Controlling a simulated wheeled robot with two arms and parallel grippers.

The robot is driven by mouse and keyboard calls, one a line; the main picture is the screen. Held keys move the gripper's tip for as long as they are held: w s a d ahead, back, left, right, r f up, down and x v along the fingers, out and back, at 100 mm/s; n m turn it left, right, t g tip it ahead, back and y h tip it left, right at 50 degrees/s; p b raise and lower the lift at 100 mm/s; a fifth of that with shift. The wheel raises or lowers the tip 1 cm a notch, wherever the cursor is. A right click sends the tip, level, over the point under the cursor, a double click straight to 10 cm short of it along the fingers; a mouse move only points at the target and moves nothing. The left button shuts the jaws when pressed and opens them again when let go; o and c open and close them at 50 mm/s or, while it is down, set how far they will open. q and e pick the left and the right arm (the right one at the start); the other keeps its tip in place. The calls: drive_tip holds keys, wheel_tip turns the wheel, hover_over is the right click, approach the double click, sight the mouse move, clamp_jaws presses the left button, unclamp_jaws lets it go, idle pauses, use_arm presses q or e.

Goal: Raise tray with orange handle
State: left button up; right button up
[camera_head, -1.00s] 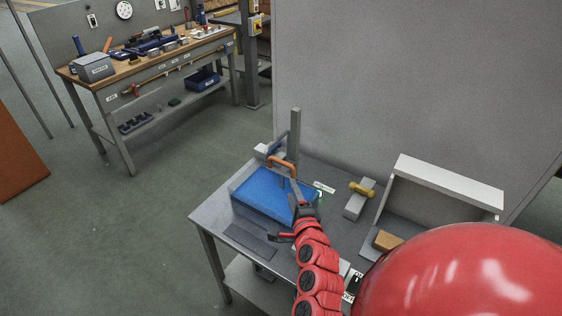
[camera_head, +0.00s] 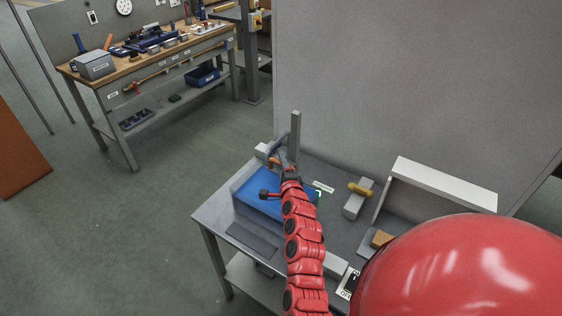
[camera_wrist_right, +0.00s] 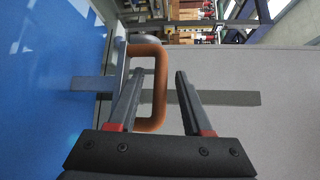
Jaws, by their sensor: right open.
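A blue tray (camera_head: 250,188) sits on the grey table in the head view, partly covered by my right arm. Its blue surface fills the left of the right wrist view (camera_wrist_right: 45,90). The orange handle (camera_wrist_right: 160,85) is a squared loop standing out from the tray side in the wrist view; in the head view it is largely hidden by my gripper. My right gripper (camera_wrist_right: 158,72) is open, with the handle's outer bar between its two fingers and the left finger across the loop. The same gripper is small in the head view (camera_head: 278,157). My left gripper is not in view.
A grey post (camera_head: 295,135) stands at the table's back edge, close to my right gripper. A yellow-handled object on a grey block (camera_head: 357,204) and a white-topped shelf (camera_head: 446,184) stand to the right. A workbench (camera_head: 150,70) stands far back left.

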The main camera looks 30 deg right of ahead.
drive_tip(key=shift+w+d+f, duration=0.1)
drive_tip(key=shift+w, duration=0.2)
clamp_jaws()
idle(1.4)
